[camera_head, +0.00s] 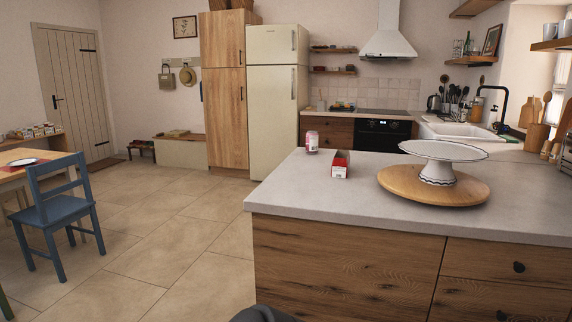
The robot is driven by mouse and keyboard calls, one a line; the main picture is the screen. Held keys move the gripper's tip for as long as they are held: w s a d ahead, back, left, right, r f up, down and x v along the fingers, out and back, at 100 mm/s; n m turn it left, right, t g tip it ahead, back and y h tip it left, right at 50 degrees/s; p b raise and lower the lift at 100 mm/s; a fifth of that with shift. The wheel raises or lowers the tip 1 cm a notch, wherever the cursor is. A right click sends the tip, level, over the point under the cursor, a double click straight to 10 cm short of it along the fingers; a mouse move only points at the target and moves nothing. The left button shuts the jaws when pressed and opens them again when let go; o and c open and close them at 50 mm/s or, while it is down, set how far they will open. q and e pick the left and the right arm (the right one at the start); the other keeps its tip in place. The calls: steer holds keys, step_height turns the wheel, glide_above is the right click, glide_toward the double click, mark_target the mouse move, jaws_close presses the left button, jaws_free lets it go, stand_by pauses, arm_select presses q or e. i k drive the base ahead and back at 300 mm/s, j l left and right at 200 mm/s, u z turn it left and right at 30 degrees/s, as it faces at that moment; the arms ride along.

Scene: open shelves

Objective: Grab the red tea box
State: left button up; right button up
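A small red and white box (340,164) stands on the grey counter (310,189) near its far edge, right of a pink and white can (312,141). I cannot read whether it is tea. Several small boxes (38,130) in mixed colours stand in a row on a wooden shelf (27,143) at the far left; they are too small to tell apart. Neither of my grippers shows in this view. A dark rounded shape, cut off at the bottom edge, is too little visible to identify.
A white cake stand (442,152) on a round wooden board (405,185) fills the counter's right part. A blue chair (56,210) stands by a table (12,172) at the left. The tiled floor (170,240) between chair and counter is clear. A fridge (277,95) stands behind.

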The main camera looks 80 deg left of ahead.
mark_target(341, 162)
steer(key=u, duration=0.5)
steer(key=l+u, duration=0.1)
steer(key=u, duration=0.35)
steer(key=k+u, duration=0.1)
steer(key=u, duration=0.85)
steer(key=k+u, duration=0.1)
steer(key=u, duration=0.4)
